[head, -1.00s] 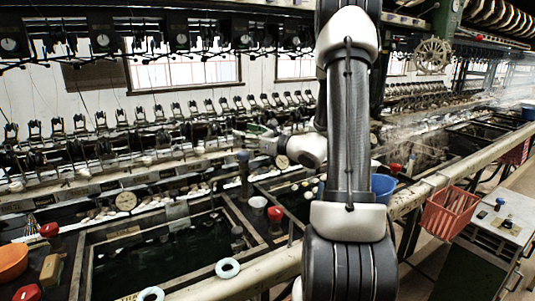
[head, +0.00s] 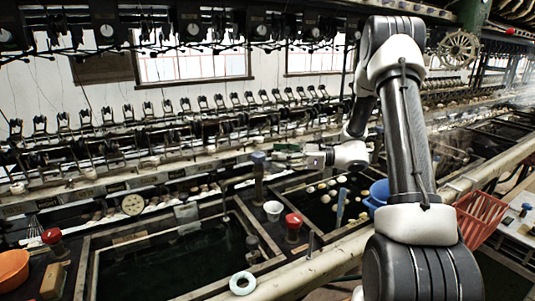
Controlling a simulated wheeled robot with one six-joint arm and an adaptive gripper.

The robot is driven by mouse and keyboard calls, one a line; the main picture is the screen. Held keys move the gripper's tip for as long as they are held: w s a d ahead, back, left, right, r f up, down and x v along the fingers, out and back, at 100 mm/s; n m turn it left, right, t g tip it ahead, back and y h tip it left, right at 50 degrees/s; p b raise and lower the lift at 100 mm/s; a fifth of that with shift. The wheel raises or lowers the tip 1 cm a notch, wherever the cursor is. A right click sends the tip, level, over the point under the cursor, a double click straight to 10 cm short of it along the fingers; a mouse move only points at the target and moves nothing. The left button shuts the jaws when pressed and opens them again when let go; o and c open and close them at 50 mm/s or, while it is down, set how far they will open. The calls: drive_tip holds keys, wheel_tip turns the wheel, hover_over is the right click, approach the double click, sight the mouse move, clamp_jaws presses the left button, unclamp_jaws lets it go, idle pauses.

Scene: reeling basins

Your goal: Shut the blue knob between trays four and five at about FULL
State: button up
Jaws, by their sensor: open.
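The blue knob (head: 258,157) sits on top of an upright dark post between two sunken basins, right of the picture's middle-left. My gripper (head: 282,156) reaches in from the right at about the knob's height in the picture. Its fingers are small and point left toward the knob, just to its right. The gripper is open and holds nothing that I can see. I cannot tell whether a fingertip touches the knob. The scale markings for FULL are too small to read.
A red knob (head: 293,220) and a white cup (head: 272,209) stand nearby on the divider. A blue bucket (head: 378,192) is right of them. A white ring (head: 242,283) lies on the front rail. A red basket (head: 479,217) hangs at right.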

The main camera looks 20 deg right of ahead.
sight(258, 154)
drive_tip(key=x, duration=0.7)
drive_tip(key=c, duration=1)
drive_tip(key=shift+s+m+t, duration=0.1)
drive_tip(key=shift+m+t, duration=0.2)
drive_tip(key=shift+t, duration=0.1)
drive_tip(key=m+t+h, duration=0.3)
drive_tip(key=t, duration=0.1)
drive_tip(key=shift+m+t, duration=0.3)
drive_tip(key=shift+m+t+h, duration=1.9)
drive_tip(key=shift+m+h, duration=0.1)
drive_tip(key=shift+h, duration=1)
